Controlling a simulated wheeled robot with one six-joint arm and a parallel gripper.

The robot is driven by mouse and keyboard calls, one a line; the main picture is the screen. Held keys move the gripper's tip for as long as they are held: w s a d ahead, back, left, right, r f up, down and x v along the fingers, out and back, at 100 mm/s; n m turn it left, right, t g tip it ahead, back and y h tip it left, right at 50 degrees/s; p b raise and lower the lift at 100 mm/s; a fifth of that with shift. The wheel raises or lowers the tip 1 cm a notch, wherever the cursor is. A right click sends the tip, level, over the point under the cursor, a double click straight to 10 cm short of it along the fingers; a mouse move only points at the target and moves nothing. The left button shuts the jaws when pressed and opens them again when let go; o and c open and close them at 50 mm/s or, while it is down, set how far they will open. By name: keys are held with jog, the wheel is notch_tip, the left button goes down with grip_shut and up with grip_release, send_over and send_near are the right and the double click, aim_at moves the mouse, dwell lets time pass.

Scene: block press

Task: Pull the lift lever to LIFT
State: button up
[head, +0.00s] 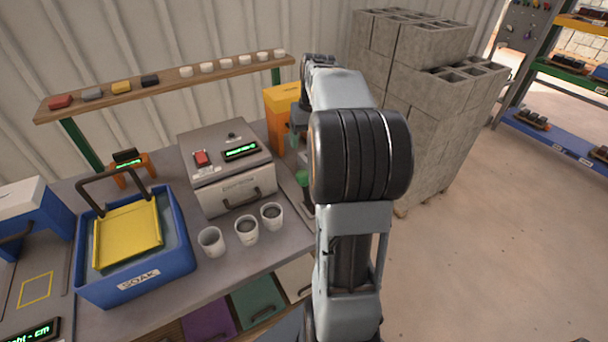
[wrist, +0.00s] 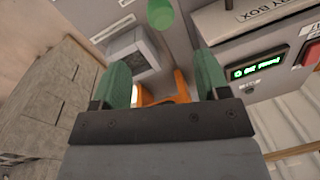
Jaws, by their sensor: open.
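A green rounded knob (wrist: 160,14) shows at the top of the wrist view, beyond the fingertips and apart from them. It also shows in the head view (head: 302,178), just left of my arm. It may be the lift lever's handle; no LIFT label is readable. An orange machine (head: 281,103) stands behind my arm, and an orange forked part (wrist: 180,86) shows between my fingers in the wrist view. My gripper (wrist: 162,75) is open, with two green fingers apart and nothing held. In the head view, my arm hides most of it and part of the machine.
A grey dry box (head: 228,165) with a lit display stands left of my gripper. Several white cups (head: 210,240) stand in front. A blue SOAK tub (head: 140,285) is farther left. Stacked concrete blocks (head: 430,90) stand behind right. Open floor (head: 480,250) lies to the right.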

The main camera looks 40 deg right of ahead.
aim_at(304, 172)
jog(key=f, duration=0.4)
jog(key=a+f, duration=0.1)
jog(key=f, duration=0.7)
jog(key=shift+w+a+f, duration=0.15)
jog(key=shift+w, duration=0.05)
